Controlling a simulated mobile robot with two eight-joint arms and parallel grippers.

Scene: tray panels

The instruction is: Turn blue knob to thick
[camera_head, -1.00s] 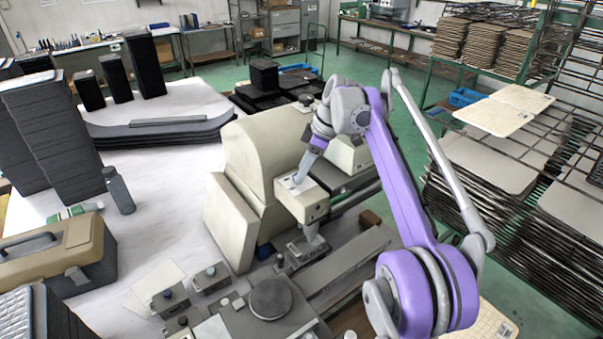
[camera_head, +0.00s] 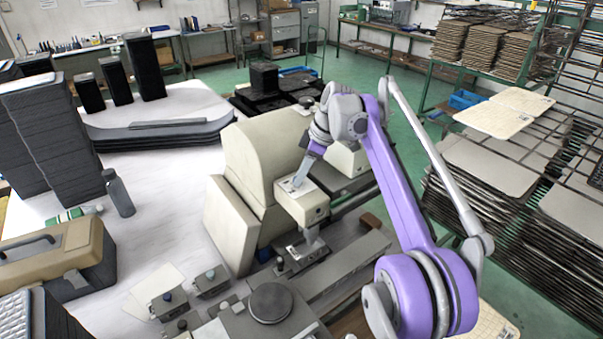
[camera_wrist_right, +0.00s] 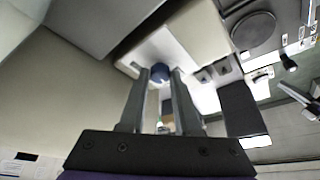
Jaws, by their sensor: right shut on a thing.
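The blue knob (camera_wrist_right: 159,73) sits on the pale face of a cream machine head, between the fingertips of my right gripper in the right wrist view. My right gripper (camera_wrist_right: 161,82) is shut on it. In the head view my right gripper (camera_head: 297,181) reaches down to the top of the cream machine head (camera_head: 313,205); the knob is hidden there by the fingers. I cannot read any thick marking or the knob's angle. My left gripper is not in view.
The large cream machine body (camera_head: 262,165) stands just left of my right gripper. Small boxes with knobs (camera_head: 170,303) and a round grey disc (camera_head: 270,302) lie in front. A toolbox (camera_head: 62,255) and a bottle (camera_head: 119,194) stand on the table at left.

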